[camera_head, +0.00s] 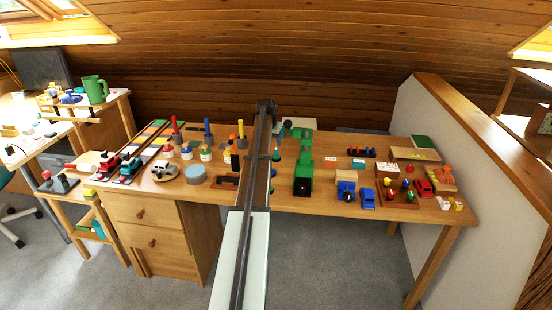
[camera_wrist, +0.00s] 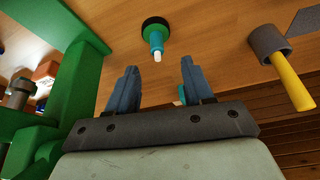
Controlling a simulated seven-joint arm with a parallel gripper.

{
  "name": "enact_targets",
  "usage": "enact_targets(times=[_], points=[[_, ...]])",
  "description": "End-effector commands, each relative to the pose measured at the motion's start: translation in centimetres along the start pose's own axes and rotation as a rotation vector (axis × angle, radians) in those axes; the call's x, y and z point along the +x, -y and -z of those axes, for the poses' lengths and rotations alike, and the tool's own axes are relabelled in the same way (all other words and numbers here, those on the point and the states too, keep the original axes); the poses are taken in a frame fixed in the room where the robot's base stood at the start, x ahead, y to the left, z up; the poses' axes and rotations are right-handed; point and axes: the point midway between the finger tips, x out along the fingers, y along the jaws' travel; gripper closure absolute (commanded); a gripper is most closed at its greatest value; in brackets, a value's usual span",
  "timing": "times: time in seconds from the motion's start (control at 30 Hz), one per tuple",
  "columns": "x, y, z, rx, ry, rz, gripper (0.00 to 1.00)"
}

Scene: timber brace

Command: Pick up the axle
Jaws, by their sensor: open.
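My gripper (camera_wrist: 160,75) is open, with its two blue-grey fingers apart and nothing seen held between them. Beyond the fingertips in the wrist view, a teal peg with a white tip (camera_wrist: 156,42) stands on a round black base on the wooden table. It looks like the axle, but I cannot be sure. The fingers are apart from it. A small teal piece (camera_wrist: 182,95) shows beside the right finger, mostly hidden. In the head view, a teal peg on a dark base (camera_head: 276,155) stands just right of my arm; the gripper is small and partly hidden there.
A green frame (camera_wrist: 75,70) rises close on the left in the wrist view; the green machine also shows in the head view (camera_head: 303,170). A yellow rod in a grey ring (camera_wrist: 290,80) is at the right.

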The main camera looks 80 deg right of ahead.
Motion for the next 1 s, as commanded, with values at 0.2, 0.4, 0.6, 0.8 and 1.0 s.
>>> enact_targets(times=[0.2,0.4,0.6,0.8,1.0], points=[[3.0,0.0,0.0,0.000,0.000,0.000,0.49],[3.9,-0.1,0.0,0.000,0.000,0.000,0.49],[6.2,-0.5,-0.1,0.000,0.001,0.000,0.49],[8.3,-0.5,-0.1,0.000,0.000,0.000,0.49],[8.4,-0.5,-0.1,0.000,-0.001,0.001,0.49]])
